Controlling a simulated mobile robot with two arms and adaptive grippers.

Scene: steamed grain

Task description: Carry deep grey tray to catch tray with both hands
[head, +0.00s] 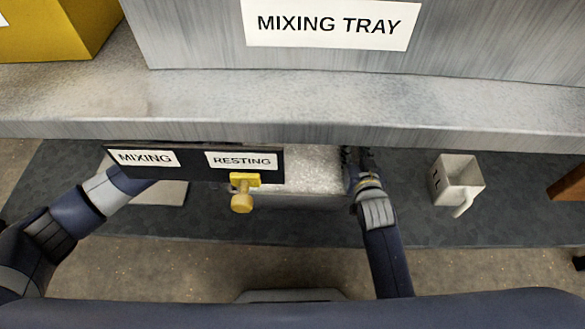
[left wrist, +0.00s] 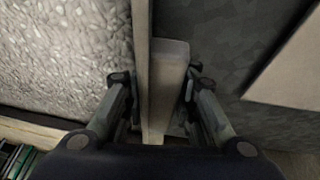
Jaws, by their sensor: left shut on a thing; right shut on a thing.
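The deep grey tray (head: 318,202) hangs low under the bench edge, with pale speckled grain filling the part I can see. A dark sign board hides its left part in the head view. My right gripper (head: 355,163) is shut on the tray's right end. My left gripper (left wrist: 160,100) is hidden behind the board in the head view. In the left wrist view its fingers close on a pale upright grip piece at the tray's wall (left wrist: 142,50), with the grain to the left. I cannot pick out the catch tray for certain.
The sign board (head: 193,165) reads MIXING and RESTING and has a yellow knob (head: 242,195). A grey bench (head: 300,105) bears a large box (head: 200,40) labelled MIXING TRAY and a yellow box (head: 55,28). A white container with a handle (head: 457,180) stands at right on the dark mat (head: 415,215).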

